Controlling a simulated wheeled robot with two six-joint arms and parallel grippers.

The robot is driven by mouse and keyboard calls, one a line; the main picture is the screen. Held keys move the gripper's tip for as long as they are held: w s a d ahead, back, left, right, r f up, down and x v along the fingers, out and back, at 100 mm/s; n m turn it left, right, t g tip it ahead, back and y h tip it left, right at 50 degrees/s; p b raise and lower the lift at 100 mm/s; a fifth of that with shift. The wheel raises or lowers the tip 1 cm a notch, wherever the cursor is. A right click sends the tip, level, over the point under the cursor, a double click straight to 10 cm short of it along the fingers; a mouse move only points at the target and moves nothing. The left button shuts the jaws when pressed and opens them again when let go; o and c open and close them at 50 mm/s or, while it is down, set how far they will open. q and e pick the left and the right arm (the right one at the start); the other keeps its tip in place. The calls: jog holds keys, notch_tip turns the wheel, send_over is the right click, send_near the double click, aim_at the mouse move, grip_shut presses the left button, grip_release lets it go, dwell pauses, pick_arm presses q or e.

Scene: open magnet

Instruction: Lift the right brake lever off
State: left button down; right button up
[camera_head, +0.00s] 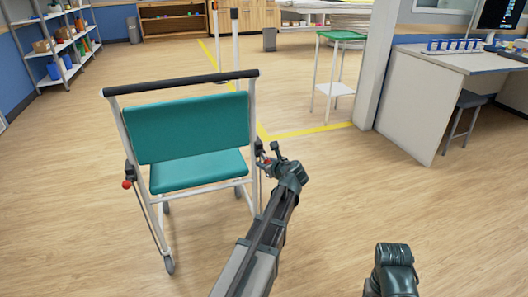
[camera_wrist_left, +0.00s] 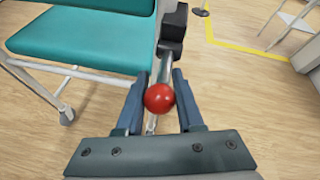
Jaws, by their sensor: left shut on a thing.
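A wheelchair with a teal seat (camera_head: 200,171) and teal backrest (camera_head: 190,127) stands with its back to me. The right brake lever (camera_head: 267,161) is at its right side, mostly covered by my gripper. Its red knob (camera_wrist_left: 158,98) shows between the two fingers in the left wrist view, below a dark bracket (camera_wrist_left: 172,32). My left gripper (camera_head: 268,160) is shut on this lever at the knob. The left brake lever's red knob (camera_head: 127,184) is on the chair's other side, free. Part of my right arm shows at the bottom right; its fingers are not visible.
A small stand with a green top (camera_head: 341,35) is behind to the right. A white desk (camera_head: 430,90) with a stool (camera_head: 467,102) is at the right. Shelves (camera_head: 60,45) line the left wall. The wooden floor around the chair is clear.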

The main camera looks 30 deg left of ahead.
pick_arm(q)
jog(key=r+g+h+p, duration=0.1)
jog(key=r+h+p, duration=0.1)
jog(key=p, duration=0.2)
jog(key=shift+g+p, duration=0.3)
jog(key=shift+g, duration=0.1)
jog(key=shift+g+h+p, duration=0.4)
jog(key=shift+h+p, duration=0.2)
jog(key=shift+p, duration=0.4)
pick_arm(e)
notch_tip(320, 180, up, 8)
jog(key=shift+d, duration=0.15)
pick_arm(q)
jog(key=shift+f, duration=0.1)
pick_arm(e)
jog(key=shift+r, duration=0.1)
pick_arm(q)
jog(key=c, duration=0.6)
grip_release()
jog(key=shift+o, duration=0.2)
pick_arm(e)
jog(key=shift+r, duration=0.1)
